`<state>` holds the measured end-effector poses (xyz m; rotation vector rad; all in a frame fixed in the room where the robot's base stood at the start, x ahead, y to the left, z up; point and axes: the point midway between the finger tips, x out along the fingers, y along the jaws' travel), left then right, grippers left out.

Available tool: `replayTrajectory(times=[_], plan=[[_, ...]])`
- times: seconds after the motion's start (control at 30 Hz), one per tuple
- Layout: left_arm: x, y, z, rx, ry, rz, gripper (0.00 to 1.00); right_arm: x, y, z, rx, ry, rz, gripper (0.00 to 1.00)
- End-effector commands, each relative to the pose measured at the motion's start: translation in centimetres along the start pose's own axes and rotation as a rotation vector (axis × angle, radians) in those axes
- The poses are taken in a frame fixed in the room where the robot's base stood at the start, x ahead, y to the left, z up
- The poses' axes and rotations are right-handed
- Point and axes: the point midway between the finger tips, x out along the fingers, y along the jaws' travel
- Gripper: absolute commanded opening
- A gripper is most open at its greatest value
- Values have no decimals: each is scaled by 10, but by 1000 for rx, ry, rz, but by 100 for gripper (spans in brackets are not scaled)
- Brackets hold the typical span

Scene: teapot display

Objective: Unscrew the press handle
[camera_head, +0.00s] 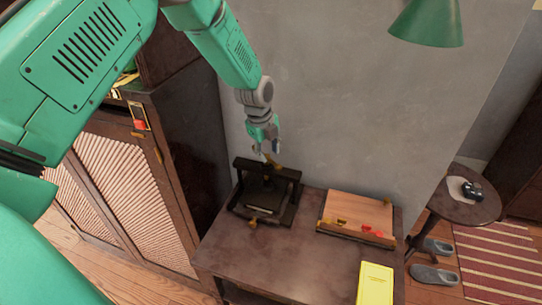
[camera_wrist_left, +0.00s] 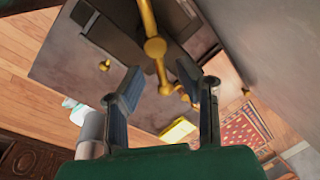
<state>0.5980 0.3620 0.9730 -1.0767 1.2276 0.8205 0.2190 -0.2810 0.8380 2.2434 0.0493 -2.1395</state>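The black press (camera_head: 265,192) stands at the back left of the dark table, against the wall. Its gold handle (camera_head: 270,161) shows at the top, just below my left gripper (camera_head: 267,149). In the left wrist view the handle (camera_wrist_left: 155,48) has a round hub with thin bars and lies ahead of the space between the two fingers (camera_wrist_left: 158,72). The fingers are spread apart with nothing held between them. I cannot tell whether a finger touches a bar. The handle's lower end is hard to make out in the head view. My right gripper is not in view.
A wooden box (camera_head: 356,214) with red and gold pieces sits right of the press. A yellow booklet (camera_head: 375,284) lies at the table's front right. The wall (camera_head: 340,100) is close behind, and a dark cabinet (camera_head: 170,150) stands left. The table's middle is clear.

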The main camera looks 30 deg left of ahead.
Motion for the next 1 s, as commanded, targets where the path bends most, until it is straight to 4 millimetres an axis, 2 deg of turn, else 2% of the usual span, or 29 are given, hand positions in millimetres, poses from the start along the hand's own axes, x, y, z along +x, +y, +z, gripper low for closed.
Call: replayTrajectory(times=[0.2,0.53,0.57,0.63,1.0], plan=[[23,-1,0,0,0,-1,30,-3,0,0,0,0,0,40],[26,-1,-1,0,-1,-1,30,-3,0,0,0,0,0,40],[26,-1,-1,0,0,-1,27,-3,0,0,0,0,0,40],[27,0,0,-1,0,-1,2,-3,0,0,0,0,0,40],[26,-2,0,-19,-5,-3,0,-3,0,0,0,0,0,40]])
